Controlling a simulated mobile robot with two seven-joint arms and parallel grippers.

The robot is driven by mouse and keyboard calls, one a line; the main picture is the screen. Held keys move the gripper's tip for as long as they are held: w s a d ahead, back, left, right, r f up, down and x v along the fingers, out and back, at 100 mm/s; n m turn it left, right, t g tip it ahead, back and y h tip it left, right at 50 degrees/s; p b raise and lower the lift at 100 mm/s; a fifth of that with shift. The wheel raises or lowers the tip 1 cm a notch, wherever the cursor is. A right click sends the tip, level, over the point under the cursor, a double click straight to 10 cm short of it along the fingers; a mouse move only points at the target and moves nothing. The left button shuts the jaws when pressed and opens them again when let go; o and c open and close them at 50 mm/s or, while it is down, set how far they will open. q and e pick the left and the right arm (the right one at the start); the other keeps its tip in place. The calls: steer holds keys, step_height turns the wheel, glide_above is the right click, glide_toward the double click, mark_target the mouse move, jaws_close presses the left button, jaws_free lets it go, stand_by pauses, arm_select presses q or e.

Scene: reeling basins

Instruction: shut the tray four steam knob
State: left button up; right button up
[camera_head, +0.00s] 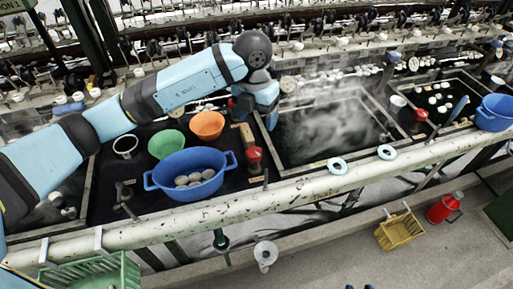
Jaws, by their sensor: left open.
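My left arm reaches in from the left, across the basins. Its gripper (268,120) points down at the left edge of the steaming basin (284,140) and is open; its fingertips are hard to make out. A red knob (254,154) stands on the near end of the divider left of this basin, below the gripper in the picture and apart from it. Another red knob (420,115) stands to the right of the steaming basin. I cannot read which tray number each knob serves. White steam swirls over the dark water. My right gripper is not in view.
A blue two-handled basin (188,190) with pale cocoons, a green bowl (166,144) and an orange bowl (207,125) stand left. Two pale blue rings (337,166) lie on the front rail (220,211). Another blue basin (495,112) is far right. Reeling machinery lines the back.

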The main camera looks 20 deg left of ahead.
mark_target(254, 151)
arm_select(q)
steer(key=shift+y, duration=0.3)
steer(key=f, duration=1.3)
steer(key=shift+w+a+f+p, duration=0.1)
steer(key=shift+w+a+p, duration=0.2)
steer(key=shift+a+p, duration=0.1)
steer(key=c, duration=0.9)
